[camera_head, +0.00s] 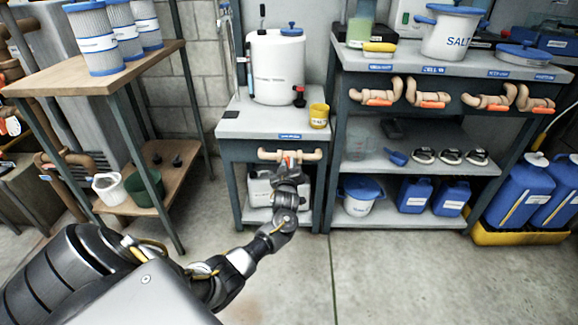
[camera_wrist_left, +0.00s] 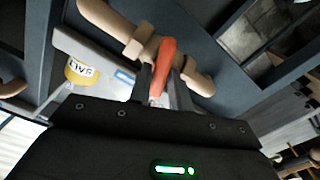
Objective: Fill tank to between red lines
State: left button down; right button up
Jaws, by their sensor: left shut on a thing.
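The white tank (camera_head: 276,68) with a blue lid stands upright on the small bench. Small dark marks show on its side, but I cannot make out red lines or a liquid level. A tan pipe (camera_head: 268,154) with an orange valve handle (camera_wrist_left: 166,62) runs along the bench front below the tank. My left gripper (camera_head: 287,168) reaches up to this pipe. In the wrist view its fingers (camera_wrist_left: 160,92) are shut on the orange handle, which slants upward between them. In the head view my gripper hides part of the handle. My right gripper is not in view.
A yellow cup (camera_head: 319,115) stands at the bench's right edge. The right bench carries several more orange-handled valves (camera_head: 377,97), a salt bucket (camera_head: 452,33) and blue jugs (camera_head: 414,195) below. A wooden table (camera_head: 95,73) stands left. The floor (camera_head: 400,275) in front is clear.

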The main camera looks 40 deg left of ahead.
pick_arm(q)
jog(key=shift+n, duration=0.6)
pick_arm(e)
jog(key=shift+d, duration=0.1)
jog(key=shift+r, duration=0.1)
pick_arm(q)
jog(key=c, duration=1.4)
grip_release()
jog(key=shift+s, duration=0.1)
